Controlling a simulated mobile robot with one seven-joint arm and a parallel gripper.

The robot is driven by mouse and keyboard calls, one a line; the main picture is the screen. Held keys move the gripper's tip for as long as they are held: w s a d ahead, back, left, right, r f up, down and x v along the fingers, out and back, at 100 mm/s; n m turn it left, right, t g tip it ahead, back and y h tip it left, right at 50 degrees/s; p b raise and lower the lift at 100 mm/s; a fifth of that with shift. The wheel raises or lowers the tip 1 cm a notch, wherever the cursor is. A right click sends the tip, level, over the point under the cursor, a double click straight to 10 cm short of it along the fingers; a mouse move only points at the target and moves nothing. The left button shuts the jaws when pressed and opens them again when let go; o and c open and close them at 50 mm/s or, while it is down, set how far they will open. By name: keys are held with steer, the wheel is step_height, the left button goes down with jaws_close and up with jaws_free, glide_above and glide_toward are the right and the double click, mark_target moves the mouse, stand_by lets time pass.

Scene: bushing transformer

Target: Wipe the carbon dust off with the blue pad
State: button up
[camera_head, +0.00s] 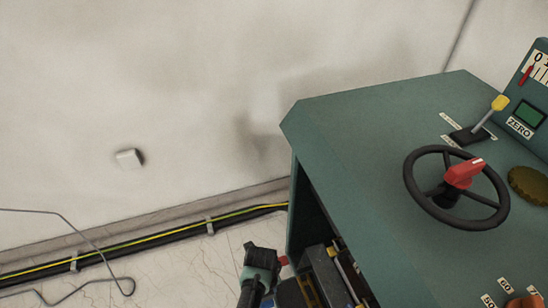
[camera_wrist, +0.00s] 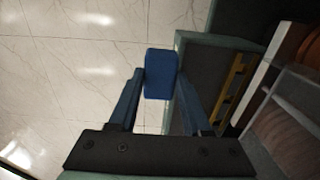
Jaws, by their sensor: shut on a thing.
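The blue pad (camera_wrist: 161,74) is a small block in the wrist view. My gripper (camera_wrist: 160,86) is shut on it, with one finger on each side. The pad is just outside a teal-edged dark box-like part (camera_wrist: 222,62); I cannot tell whether they touch. In the head view, part of my arm shows at the bottom, beside the open side of the teal cabinet (camera_head: 375,140). The pad cannot be made out there. I cannot pick out the carbon dust for certain in either view.
The cabinet top carries a black handwheel (camera_head: 418,197), a red knob (camera_head: 464,173) and a yellow-tipped lever (camera_head: 499,103). A yellow-green cable (camera_head: 150,235) runs along the wall foot. A bent wire (camera_head: 100,252) is at left. Pale tiled floor (camera_wrist: 70,60) is clear at left.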

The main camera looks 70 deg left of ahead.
steer(key=shift+s+a+p, duration=0.2)
steer(key=shift+s+p, duration=0.5)
steer(key=shift+s, duration=1.75)
